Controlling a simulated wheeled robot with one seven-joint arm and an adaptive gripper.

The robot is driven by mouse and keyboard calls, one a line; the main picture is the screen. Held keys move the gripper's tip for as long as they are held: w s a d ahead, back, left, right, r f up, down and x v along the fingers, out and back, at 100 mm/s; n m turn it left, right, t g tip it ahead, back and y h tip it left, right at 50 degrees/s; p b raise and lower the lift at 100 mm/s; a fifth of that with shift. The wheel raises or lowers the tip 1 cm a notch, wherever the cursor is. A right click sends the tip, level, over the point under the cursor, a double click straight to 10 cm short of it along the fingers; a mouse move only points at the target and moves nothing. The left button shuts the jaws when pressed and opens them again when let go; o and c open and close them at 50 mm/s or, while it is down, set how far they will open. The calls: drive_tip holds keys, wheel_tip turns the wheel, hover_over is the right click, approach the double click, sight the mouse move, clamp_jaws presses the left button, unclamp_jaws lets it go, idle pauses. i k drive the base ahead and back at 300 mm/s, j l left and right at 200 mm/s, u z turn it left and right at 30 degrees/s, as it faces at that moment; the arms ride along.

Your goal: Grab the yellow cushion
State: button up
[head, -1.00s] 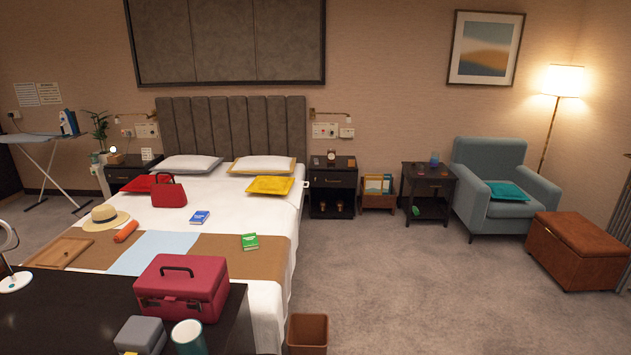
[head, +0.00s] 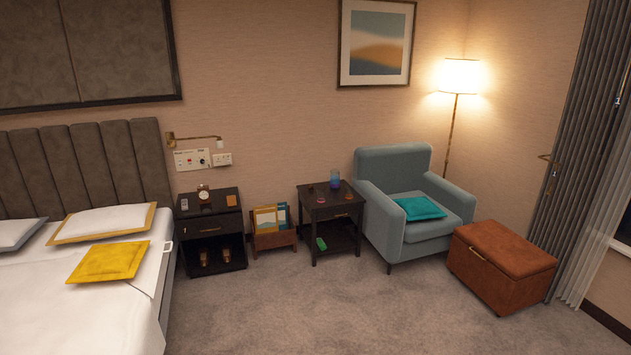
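The yellow cushion (head: 109,262) lies flat on the white bed (head: 105,315) at the left of the head view. It is near the bed's right edge, just in front of a white pillow with a yellow border (head: 104,222). Nothing covers the cushion. My gripper is not in view.
A black nightstand (head: 211,230) stands right of the bed, then a magazine rack (head: 272,238), a dark side table (head: 331,218), a blue armchair (head: 405,205) with a teal cushion (head: 419,208), and a brown ottoman (head: 500,265). Carpet (head: 330,310) in front is clear.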

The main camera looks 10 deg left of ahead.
sight(108, 262)
drive_tip(key=i+j+u, duration=0.1)
drive_tip(key=i+u, duration=0.15)
drive_tip(key=i, duration=0.3)
drive_tip(key=i+u, duration=0.25)
drive_tip(key=i, duration=0.25)
drive_tip(key=i+u, duration=0.25)
drive_tip(key=i, duration=0.3)
drive_tip(key=i+l+u, duration=0.3)
drive_tip(key=i, duration=0.2)
drive_tip(key=i+j+u, duration=0.2)
drive_tip(key=i, duration=0.35)
drive_tip(key=i+j+u, duration=0.15)
drive_tip(key=i, duration=0.45)
drive_tip(key=i+j+u, duration=0.2)
drive_tip(key=i, duration=0.4)
drive_tip(key=i+j, duration=0.2)
drive_tip(key=j, duration=0.15)
drive_tip(key=i+j+z, duration=0.1)
drive_tip(key=i+j, duration=0.35)
drive_tip(key=j, duration=0.25)
